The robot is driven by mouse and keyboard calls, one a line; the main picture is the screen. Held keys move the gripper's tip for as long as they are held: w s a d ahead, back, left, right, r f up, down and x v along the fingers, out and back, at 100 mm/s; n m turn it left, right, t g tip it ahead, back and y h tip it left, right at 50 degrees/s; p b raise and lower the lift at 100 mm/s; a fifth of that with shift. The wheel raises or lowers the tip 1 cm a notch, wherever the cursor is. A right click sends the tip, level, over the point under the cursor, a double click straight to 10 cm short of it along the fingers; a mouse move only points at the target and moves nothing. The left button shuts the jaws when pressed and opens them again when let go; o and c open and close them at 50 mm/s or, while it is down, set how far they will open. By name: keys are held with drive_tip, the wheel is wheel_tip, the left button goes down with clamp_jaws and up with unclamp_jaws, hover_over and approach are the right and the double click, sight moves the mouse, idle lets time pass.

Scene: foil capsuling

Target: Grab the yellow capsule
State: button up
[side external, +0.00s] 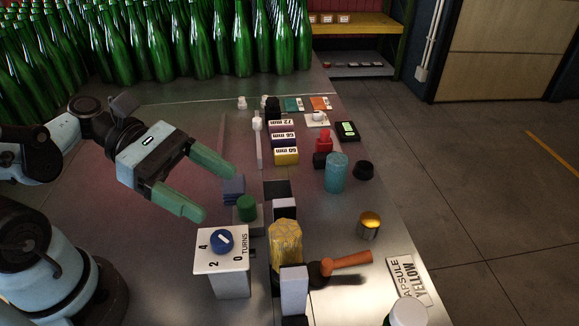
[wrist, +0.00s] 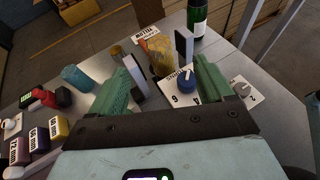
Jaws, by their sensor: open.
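A yellow, crinkled, partly see-through piece (side external: 286,243) stands between upright white-and-black blocks in the side view; it also shows in the wrist view (wrist: 157,50). A short gold-topped cylinder (side external: 369,226) stands apart to its right. I cannot tell for sure which of these is the yellow capsule. A tilted white card (side external: 408,282) reads "CAPSULE YELLOW". My gripper (side external: 218,194), with green fingers, is open and empty, above the table and left of the yellow piece. In the wrist view my gripper (wrist: 165,64) has the yellow piece beyond and between its fingertips.
A white dial box with a blue knob (side external: 222,241) stands below my gripper. A hammer-like tool with an orange handle (side external: 346,262) lies right of the yellow piece. A teal cylinder (side external: 336,173) and labelled blocks (side external: 285,156) stand farther back. Green bottles (side external: 205,45) crowd the far left.

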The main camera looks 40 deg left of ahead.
approach(283, 229)
drive_tip(key=shift+r+x, duration=0.15)
drive_tip(key=shift+x, duration=0.5)
drive_tip(key=shift+r+x, duration=0.15)
drive_tip(key=shift+x, duration=0.55)
drive_tip(key=shift+f+x, duration=0.2)
drive_tip(key=shift+x, duration=2.5)
drive_tip(key=shift+a, duration=0.1)
drive_tip(key=c, duration=1.1)
